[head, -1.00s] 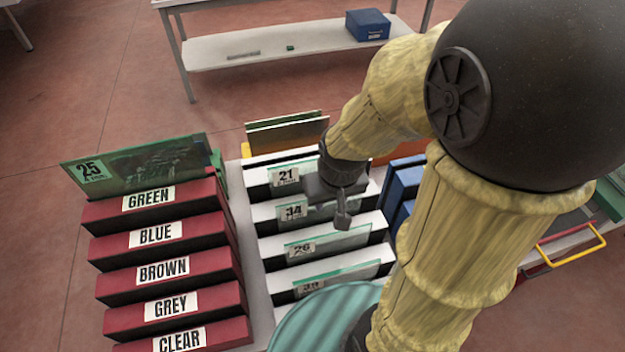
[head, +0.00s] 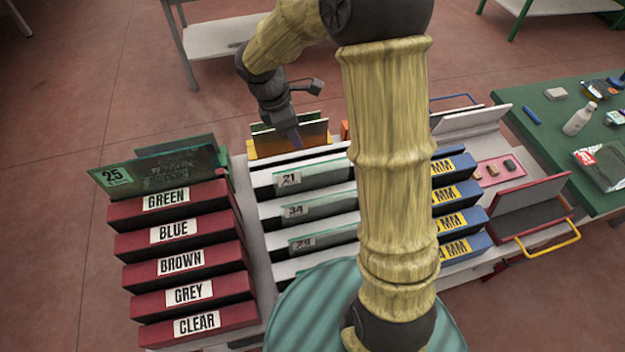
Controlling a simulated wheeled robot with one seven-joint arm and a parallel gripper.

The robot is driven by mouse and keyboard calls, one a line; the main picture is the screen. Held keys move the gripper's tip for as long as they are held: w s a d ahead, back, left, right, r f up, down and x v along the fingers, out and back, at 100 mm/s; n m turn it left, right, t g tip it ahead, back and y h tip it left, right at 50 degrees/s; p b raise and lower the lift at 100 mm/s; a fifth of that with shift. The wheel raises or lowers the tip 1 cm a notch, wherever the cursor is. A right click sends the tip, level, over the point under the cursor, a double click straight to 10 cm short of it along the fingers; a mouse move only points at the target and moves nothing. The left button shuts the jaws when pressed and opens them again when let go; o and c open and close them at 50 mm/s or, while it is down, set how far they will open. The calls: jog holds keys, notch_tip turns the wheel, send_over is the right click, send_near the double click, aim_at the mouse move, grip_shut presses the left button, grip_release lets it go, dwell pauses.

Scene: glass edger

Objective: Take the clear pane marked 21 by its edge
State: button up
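The clear pane marked 21 (head: 318,174) stands on edge in the rearmost labelled slot of the white rack (head: 268,209), its green-tinted top edge showing. Its label is at the left end, and its right end is hidden behind my arm. My gripper (head: 297,137) is behind and above the pane, near the orange-brown panes at the back, and appears apart from pane 21. Its fingers are small and partly merged with the dark background, so I cannot tell whether they are open. No pane is visibly held.
Panes marked 34 (head: 322,207) and another (head: 318,241) stand in front. A red rack (head: 195,264) with colour names and a green pane marked 25 (head: 155,173) are left. Blue blocks (head: 455,196) marked MM are right. A green table (head: 545,118) holds a bottle (head: 579,119).

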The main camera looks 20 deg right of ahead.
aim_at(314, 169)
jog(key=shift+f, duration=0.15)
jog(key=p+x, duration=0.2)
jog(key=x, duration=1)
jog(key=shift+p, duration=0.3)
jog(key=shift+d+f+p, duration=0.3)
jog(key=shift+f+p, duration=0.15)
jog(key=shift+f, duration=0.1)
jog(key=shift+p+x, duration=0.55)
jog(key=shift+x, duration=1.4)
jog(key=shift+w, duration=0.15)
grip_shut()
